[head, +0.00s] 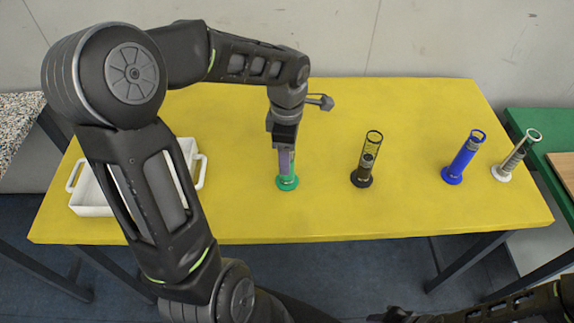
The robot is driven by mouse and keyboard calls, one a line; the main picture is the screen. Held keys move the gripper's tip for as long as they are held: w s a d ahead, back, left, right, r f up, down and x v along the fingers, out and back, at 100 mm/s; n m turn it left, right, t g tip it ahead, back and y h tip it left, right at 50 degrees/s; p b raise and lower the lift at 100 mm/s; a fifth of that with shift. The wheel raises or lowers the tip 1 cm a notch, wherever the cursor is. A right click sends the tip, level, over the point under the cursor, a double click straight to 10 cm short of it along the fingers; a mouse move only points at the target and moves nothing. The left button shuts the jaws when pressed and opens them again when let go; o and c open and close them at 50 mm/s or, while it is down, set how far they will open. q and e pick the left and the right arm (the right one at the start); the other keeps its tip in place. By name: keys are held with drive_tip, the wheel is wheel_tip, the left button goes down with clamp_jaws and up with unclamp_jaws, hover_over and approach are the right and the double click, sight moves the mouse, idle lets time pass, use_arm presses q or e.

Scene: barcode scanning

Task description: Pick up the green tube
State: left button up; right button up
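The green tube (287,183) stands upright on the yellow table, left of centre. Its green base and lower part show, while its upper part is hidden by my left gripper. My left gripper (286,158) points down at the tube, with its fingers at the tube's upper part. I cannot tell whether they are closed on it. My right gripper (393,315) is low at the bottom edge, away from the table and partly cut off, and its opening is unclear.
A black tube (368,160), a blue tube (464,159) and a white-based tube (514,158) stand to the right on the yellow table (420,215). A white tray (92,200) with handles is at the left, partly behind my arm. The table's front middle is clear.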

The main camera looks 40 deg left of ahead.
use_arm(q)
clamp_jaws()
idle(0.8)
idle(0.7)
